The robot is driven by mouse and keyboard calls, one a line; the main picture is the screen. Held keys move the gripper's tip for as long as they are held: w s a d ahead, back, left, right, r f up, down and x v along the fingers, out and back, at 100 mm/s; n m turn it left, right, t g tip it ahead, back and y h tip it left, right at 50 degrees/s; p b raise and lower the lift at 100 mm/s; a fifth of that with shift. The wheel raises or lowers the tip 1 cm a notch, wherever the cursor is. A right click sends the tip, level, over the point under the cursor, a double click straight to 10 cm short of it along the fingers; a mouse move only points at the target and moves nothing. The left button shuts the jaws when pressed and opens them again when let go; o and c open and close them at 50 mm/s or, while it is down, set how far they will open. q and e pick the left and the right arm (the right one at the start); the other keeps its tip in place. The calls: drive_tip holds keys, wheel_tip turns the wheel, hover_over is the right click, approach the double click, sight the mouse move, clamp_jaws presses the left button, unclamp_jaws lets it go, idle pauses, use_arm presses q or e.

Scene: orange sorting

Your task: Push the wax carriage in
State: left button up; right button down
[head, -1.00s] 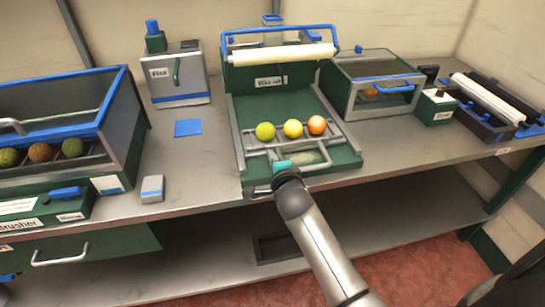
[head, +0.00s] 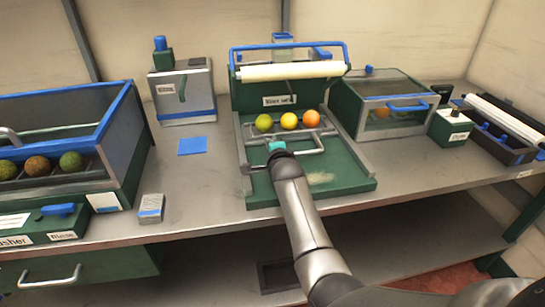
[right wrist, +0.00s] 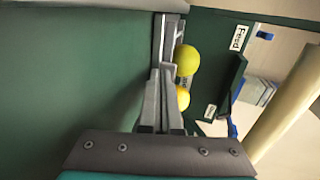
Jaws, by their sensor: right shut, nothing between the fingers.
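The wax carriage (head: 322,141), a grey metal frame with a looped front bar, lies on the green bed (head: 345,182) of the wax unit. It holds a yellow-green ball (head: 264,122), a yellow ball (head: 289,120) and an orange ball (head: 311,118) in a row, close to the upright green housing under the roller. My right gripper (head: 277,147) is shut and empty at the carriage's front left; my wrist partly hides the contact. In the right wrist view its fingers (right wrist: 162,85) are together near the grey frame and two yellowish balls. My left gripper is out of view.
A white roller (head: 290,71) and blue bar (head: 288,46) sit above the bed. A blue square (head: 192,146) and small grey block (head: 150,208) lie on the bench.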

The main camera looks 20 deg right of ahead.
drive_tip(key=shift+w+d+f, duration=0.1)
drive_tip(key=shift+w+d, duration=0.05)
drive_tip(key=shift+w, duration=0.1)
drive_tip(key=shift+b, duration=0.3)
drive_tip(key=shift+w+r, duration=0.1)
drive_tip(key=shift+r, duration=0.1)
